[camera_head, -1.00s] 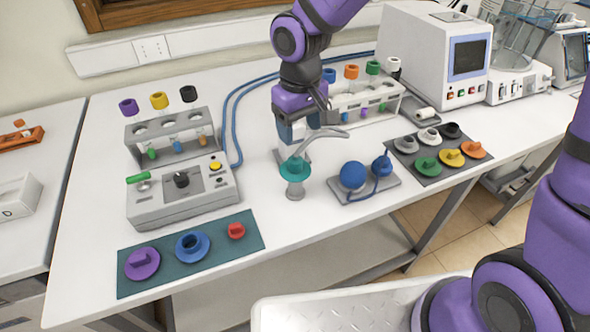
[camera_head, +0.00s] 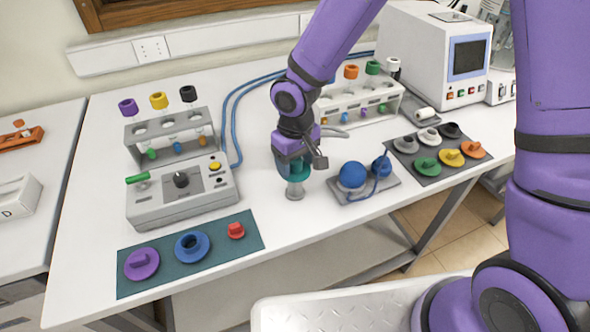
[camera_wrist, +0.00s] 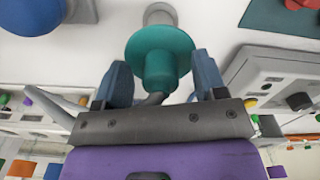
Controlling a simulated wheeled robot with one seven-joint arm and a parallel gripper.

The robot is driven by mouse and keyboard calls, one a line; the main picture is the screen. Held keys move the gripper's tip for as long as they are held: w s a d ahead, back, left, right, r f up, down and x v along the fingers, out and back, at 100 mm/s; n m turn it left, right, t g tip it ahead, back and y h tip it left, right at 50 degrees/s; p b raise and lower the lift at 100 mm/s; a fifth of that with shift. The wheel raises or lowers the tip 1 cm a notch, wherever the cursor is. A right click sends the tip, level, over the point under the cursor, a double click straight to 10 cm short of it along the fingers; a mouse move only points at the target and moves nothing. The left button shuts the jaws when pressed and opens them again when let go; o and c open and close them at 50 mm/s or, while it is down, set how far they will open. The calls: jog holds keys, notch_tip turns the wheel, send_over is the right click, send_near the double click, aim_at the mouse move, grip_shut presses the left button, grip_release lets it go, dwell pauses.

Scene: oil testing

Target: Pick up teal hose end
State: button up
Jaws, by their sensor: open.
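The teal hose end (camera_head: 297,177) sits on a small grey post (camera_head: 295,191) standing on the white table, left of the blue ball. In the wrist view the teal hose end (camera_wrist: 155,52) shows as a wide flange with a narrower body. A grey hose (camera_head: 335,131) comes off it, partly hidden by my gripper. My gripper (camera_head: 293,167) is over the hose end from above. In the wrist view my gripper (camera_wrist: 161,72) is open, with one blue finger on each side of the teal body. There are gaps between the fingers and the body.
The blue ball device (camera_head: 352,176) stands close on the right. A grey control box (camera_head: 150,208) is on the left. A dark green mat (camera_head: 215,258) with caps lies at the front left. Test tube racks (camera_head: 355,98) stand behind. The table front around the post is clear.

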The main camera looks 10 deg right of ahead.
jog(key=shift+f, duration=0.3)
jog(key=shift+c, duration=0.5)
jog(key=c, duration=1)
jog(key=shift+o, duration=0.2)
jog(key=shift+r, duration=0.1)
